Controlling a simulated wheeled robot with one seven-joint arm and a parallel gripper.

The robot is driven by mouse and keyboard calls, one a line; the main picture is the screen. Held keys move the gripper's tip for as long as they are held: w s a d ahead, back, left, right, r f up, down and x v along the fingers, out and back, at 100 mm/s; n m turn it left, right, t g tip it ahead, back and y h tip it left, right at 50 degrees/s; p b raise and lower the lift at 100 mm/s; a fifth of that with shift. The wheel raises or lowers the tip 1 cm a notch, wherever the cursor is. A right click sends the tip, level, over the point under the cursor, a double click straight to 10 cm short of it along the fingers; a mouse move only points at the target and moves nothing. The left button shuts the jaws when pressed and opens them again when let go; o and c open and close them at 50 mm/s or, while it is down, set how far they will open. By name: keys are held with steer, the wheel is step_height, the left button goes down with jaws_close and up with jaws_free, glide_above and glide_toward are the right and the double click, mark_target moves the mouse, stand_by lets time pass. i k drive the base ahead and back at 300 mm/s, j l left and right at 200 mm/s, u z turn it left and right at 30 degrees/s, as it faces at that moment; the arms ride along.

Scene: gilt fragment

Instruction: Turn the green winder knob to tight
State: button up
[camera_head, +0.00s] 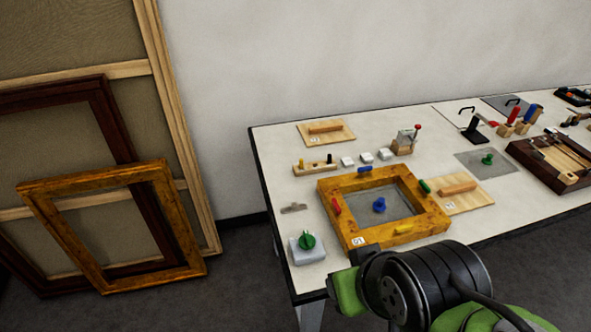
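The green winder knob (308,240) sits on top of a pale grey block (306,256) at the front left corner of the table. Its handle has a white mark. The knob stands clear, with nothing touching it. I cannot read any tight or loose marking on the block at this size. My arm's black and green links fill the bottom of the view, to the right of the knob. My gripper's fingers are not visible.
A gilt frame (345,229) with colored clamps and a blue knob (379,205) lies right of the winder. A small metal piece (294,208) lies behind it. Small blocks and tools stand farther back and right. Picture frames (60,190) lean against the wall at left.

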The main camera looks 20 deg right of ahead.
mark_target(307, 241)
steer(key=i+j+z, duration=0.2)
steer(key=j, duration=0.4)
steer(key=j+z, duration=0.25)
steer(key=j, duration=0.3)
steer(key=i+j+z, duration=0.2)
steer(key=j, duration=0.45)
steer(key=k+l, duration=0.05)
steer(key=k, duration=0.05)
